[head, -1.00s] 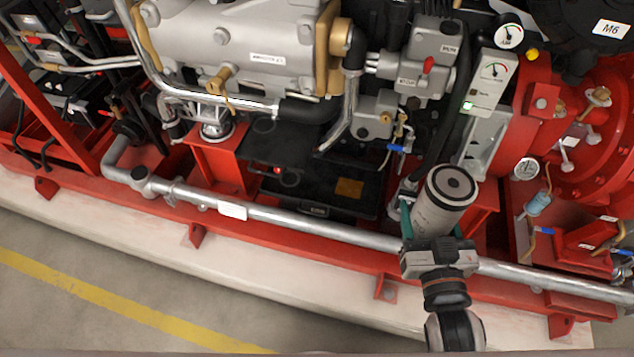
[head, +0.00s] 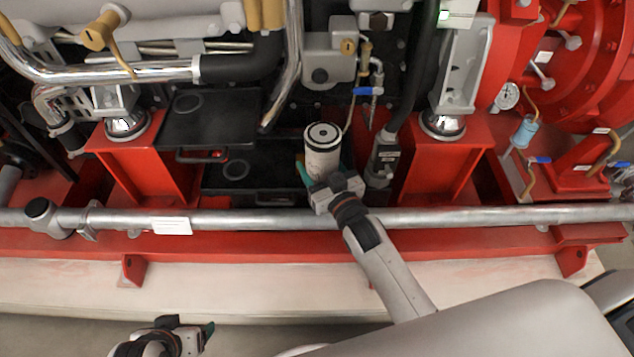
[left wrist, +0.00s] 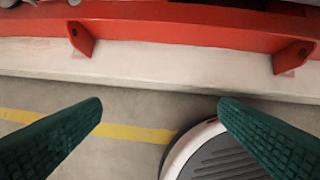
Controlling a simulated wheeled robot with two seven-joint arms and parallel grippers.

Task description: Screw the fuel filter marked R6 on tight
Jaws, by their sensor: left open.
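A light-coloured cylindrical filter (head: 322,158) with a dark ring and centre hole on its top end stands nearly upright in the head view. No R6 mark is readable on it. My right gripper (head: 322,178) is shut around its lower part, teal fingers on its sides. The filter is beyond the silver pipe, in front of the black trays and apart from the grey block (head: 328,55) above it in the picture. My left gripper (head: 200,338) is at the bottom left of the head view. Its green fingers are apart and empty in the left wrist view (left wrist: 160,115).
A long silver pipe (head: 270,220) crosses in front, with a red frame rail (head: 220,243) below. Red supports stand left (head: 150,165) and right (head: 440,165) of the filter. A hose with a black connector (head: 383,160) hangs close to its right.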

